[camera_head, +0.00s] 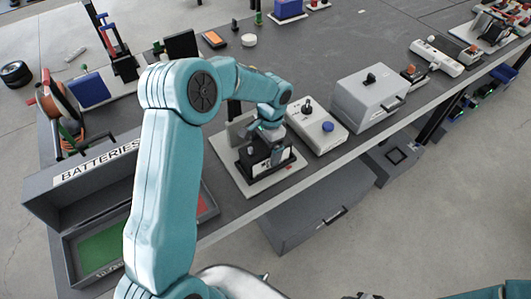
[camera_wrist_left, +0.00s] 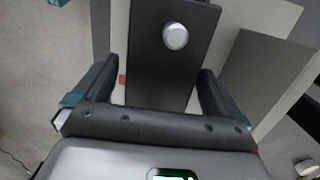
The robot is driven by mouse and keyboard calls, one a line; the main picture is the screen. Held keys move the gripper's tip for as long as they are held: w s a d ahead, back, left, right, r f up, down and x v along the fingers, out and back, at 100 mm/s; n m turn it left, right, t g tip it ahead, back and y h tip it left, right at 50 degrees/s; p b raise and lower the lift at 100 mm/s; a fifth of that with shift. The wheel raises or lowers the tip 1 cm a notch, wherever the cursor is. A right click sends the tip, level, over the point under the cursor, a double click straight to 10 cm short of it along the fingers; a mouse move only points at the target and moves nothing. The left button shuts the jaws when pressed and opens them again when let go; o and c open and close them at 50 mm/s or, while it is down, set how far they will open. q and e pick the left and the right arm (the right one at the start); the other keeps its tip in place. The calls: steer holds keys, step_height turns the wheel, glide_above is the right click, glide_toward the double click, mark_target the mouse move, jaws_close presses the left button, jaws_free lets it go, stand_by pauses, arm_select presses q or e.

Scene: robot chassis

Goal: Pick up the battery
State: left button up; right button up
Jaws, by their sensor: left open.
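A dark rectangular block with a round silver knob, which looks like the battery (camera_wrist_left: 172,62), stands between the fingers of my left gripper (camera_wrist_left: 155,70) in the wrist view. The fingers are open, one on each side, with a gap at both sides. In the head view, my left gripper (camera_head: 268,140) is right above the black block (camera_head: 262,163), which sits on a pale base plate (camera_head: 257,187) on the grey bench. The gripper partly hides the block. My right gripper does not show; only a bit of teal arm shows at the lower right.
An open grey box marked BATTERIES (camera_head: 95,165), with a green compartment (camera_head: 103,246) and a red one, stands left, partly behind my arm. A white unit with a blue button (camera_head: 317,126) and a grey case (camera_head: 368,98) stand close to the right of the plate.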

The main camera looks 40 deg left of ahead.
arm_select(q)
steer(key=c, duration=1.7)
steer(key=shift+w+r, duration=0.15)
steer(key=shift+w, duration=0.05)
jaws_close()
